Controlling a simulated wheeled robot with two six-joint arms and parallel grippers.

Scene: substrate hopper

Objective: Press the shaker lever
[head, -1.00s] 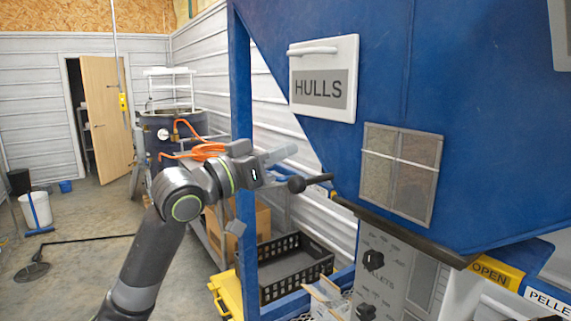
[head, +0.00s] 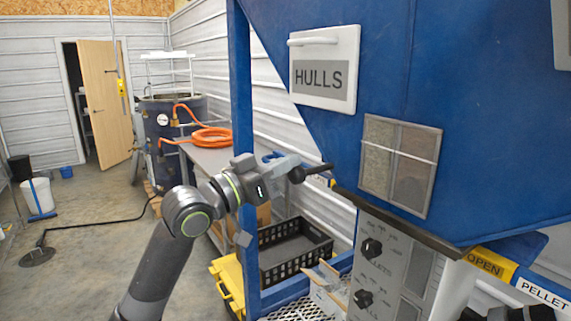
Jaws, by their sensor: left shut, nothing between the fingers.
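The shaker lever (head: 316,169) is a short dark rod with a round black knob at its left end. It sticks out to the left from the blue hopper (head: 480,120), below the HULLS sign. My left gripper (head: 284,165) is shut and empty, its light grey fingers pointing right at the knob. The fingertips overlap the knob's left side in the picture; I cannot tell whether they touch it. My right gripper does not show clearly; only a dark shape lies at the bottom right edge.
A blue upright post (head: 242,120) stands just behind my left wrist. A black crate (head: 297,262) and a yellow cart (head: 228,285) sit below. A grey control panel (head: 385,262) with black knobs is under the hopper. The floor at left is mostly open.

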